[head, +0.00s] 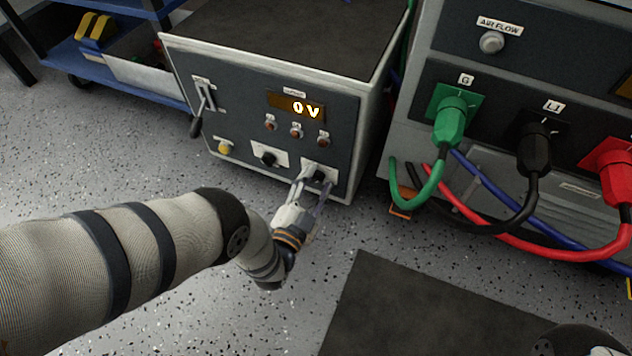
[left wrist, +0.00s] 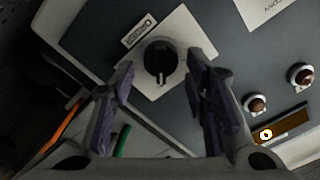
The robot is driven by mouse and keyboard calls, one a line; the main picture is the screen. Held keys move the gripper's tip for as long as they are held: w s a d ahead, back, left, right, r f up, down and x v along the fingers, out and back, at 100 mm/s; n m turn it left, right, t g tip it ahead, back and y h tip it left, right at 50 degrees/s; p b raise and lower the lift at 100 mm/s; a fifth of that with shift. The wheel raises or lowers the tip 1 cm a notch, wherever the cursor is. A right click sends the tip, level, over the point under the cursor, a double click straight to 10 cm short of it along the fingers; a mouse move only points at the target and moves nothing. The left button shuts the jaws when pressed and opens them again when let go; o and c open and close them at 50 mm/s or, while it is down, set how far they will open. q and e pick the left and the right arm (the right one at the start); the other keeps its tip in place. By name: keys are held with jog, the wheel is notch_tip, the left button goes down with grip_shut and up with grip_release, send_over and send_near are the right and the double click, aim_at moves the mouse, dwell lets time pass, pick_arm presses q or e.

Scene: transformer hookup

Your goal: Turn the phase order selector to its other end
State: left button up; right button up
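The selector, a round black knob on a white plate (head: 319,176), sits at the lower right of the grey test box's front panel. In the left wrist view the knob (left wrist: 160,58) shows plainly, its pale pointer mark toward the bottom of the picture. A small label (left wrist: 139,31) stands beside it, too blurred to read surely. My left gripper (head: 314,182) is at the knob. Its purple-padded fingers (left wrist: 160,80) are apart, one on each side of the knob, with gaps visible. Whether the tips reach its depth I cannot tell. My right gripper is not visible.
Another black knob (head: 268,158) sits left of the selector. The display (head: 297,107) reads 0 V above several small buttons. A lever (head: 201,107) is at the panel's left. Right stands a cabinet with green (head: 451,118), black (head: 535,140) and red (head: 612,168) plugs and hanging cables.

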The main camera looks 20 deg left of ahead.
pick_arm(q)
jog(key=shift+s, duration=0.1)
jog(key=s, duration=1.1)
jog(key=shift+s+a, duration=0.2)
jog(key=shift+s, duration=0.2)
